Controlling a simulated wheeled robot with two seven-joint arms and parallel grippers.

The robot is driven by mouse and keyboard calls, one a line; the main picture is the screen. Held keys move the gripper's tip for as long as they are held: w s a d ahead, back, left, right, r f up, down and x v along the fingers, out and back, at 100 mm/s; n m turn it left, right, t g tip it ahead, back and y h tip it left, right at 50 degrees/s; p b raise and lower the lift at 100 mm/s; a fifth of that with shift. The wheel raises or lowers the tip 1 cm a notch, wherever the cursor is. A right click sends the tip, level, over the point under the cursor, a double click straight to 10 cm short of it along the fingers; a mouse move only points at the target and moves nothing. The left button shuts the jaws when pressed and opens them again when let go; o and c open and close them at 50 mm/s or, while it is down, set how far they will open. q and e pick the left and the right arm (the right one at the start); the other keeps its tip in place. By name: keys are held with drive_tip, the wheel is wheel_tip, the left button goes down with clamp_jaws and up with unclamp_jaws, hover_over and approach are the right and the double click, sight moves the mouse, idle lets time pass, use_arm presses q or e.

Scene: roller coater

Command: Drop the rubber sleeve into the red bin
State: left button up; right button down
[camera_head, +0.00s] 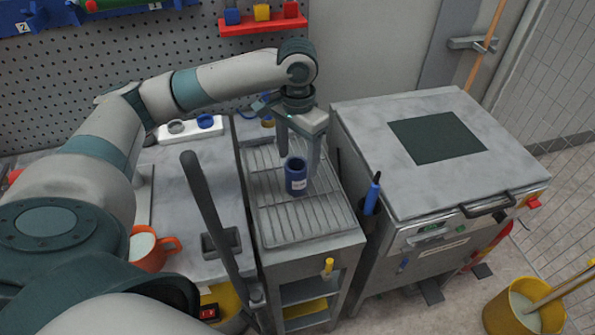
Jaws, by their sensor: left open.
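The rubber sleeve appears to be the dark blue hollow cylinder (296,181) with a pale label, standing upright on the wire rack (275,228). My left gripper (298,160) points down over it from behind. Its fingers are apart, one at each side of the sleeve's top; I cannot tell if they touch it. No red bin shows clearly. A red curved thing (499,240) is partly hidden by the machine's front right corner, and I cannot tell what it is. My right gripper is not in view.
The grey machine (370,120) with a black handle stands right of the rack. A blue-handled tool (373,190) stands between them. An orange mug (152,248) is on the left bench. A yellow bucket (500,312) stands on the floor at lower right.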

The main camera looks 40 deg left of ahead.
use_arm(q)
wheel_tip(320, 180, up, 4)
drive_tip(key=shift+r, duration=0.2)
idle(0.4)
